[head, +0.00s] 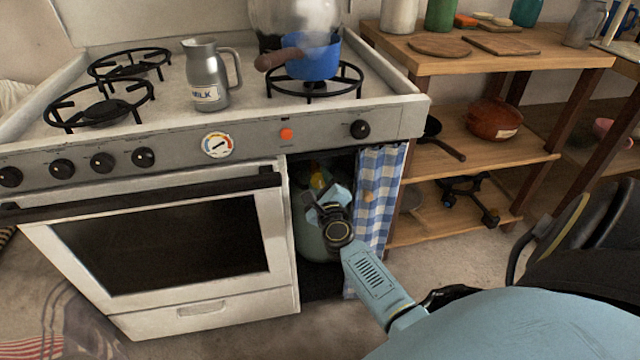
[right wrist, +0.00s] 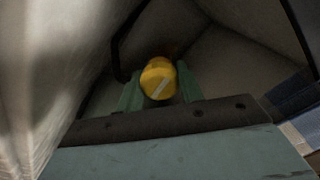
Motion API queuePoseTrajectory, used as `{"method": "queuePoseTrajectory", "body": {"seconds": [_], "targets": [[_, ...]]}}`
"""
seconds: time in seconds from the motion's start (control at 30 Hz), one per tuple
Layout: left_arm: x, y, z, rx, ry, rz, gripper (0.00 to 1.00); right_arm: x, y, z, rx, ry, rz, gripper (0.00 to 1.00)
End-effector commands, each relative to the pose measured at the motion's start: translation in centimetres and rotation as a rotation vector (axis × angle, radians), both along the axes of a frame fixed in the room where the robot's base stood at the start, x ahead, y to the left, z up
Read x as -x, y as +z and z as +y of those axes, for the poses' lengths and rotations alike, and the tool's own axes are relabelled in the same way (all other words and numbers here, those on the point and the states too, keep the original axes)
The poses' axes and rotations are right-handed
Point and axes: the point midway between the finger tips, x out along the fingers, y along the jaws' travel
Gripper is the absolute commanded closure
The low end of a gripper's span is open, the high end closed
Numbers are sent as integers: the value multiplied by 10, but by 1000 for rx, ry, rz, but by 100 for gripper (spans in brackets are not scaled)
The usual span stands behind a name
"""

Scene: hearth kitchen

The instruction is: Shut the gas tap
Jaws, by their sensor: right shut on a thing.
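The gas tap is a yellow knob (right wrist: 158,80) with a pale slanted line across its face. It sits in the dark compartment under the stove, on top of a grey-green gas cylinder (head: 312,242) that is partly hidden by my arm. My right gripper (head: 328,197) reaches into this compartment. In the right wrist view its two green fingers stand on either side of the knob and are shut on it. The head view shows only a little yellow past the gripper. My left gripper is not in view.
A blue checked curtain (head: 380,205) hangs just right of my right gripper, and the oven door (head: 280,235) is close on its left. On the stove stand a milk jug (head: 207,80) and a steaming blue pot (head: 314,62). Wooden shelves (head: 480,150) stand to the right.

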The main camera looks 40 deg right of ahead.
Motion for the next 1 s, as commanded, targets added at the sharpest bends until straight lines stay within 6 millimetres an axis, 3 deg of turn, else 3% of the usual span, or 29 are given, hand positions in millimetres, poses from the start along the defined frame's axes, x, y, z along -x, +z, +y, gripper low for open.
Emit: {"method": "queuePoseTrajectory", "body": {"seconds": [0.77,0.8,0.97,1.0], "targets": [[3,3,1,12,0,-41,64,0,-1,1,-101,2,-51,86],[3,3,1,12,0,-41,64,0,-1,1,-100,1,-52,62],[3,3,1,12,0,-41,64,0,-1,1,-99,1,-51,41],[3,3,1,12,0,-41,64,0,-1,1,-98,1,-52,41]]}}
